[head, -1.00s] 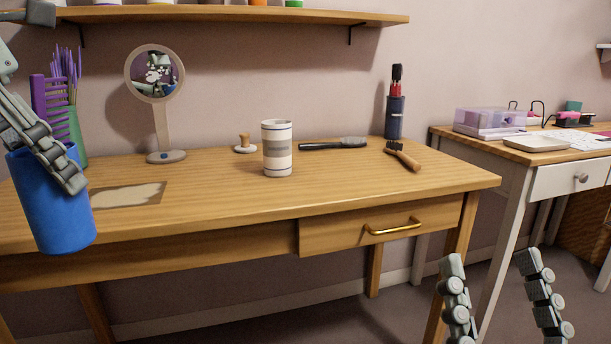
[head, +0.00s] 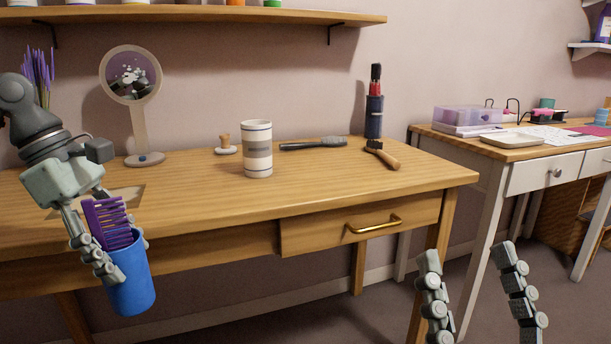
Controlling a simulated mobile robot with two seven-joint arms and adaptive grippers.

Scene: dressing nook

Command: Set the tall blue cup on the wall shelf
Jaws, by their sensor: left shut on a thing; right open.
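The tall blue cup (head: 133,278) is at the lower left of the head view, tilted, in front of the table's front edge. A purple comb (head: 110,222) stands in it. My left gripper (head: 118,258) is shut on the cup near its rim, with one finger over its left side; the other finger is mostly hidden. My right gripper (head: 475,290) is open and empty at the lower right, in front of the table. The wall shelf (head: 200,15) runs along the top left above the table, with only the bottoms of several coloured containers on it in view.
The wooden table (head: 330,195) holds a round mirror (head: 131,75), a striped cup (head: 257,150), a stamp-like knob (head: 226,146), a dark brush (head: 313,144), a wooden-handled brush (head: 381,154) and a dark blue holder (head: 374,115). A white desk (head: 530,175) stands at right.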

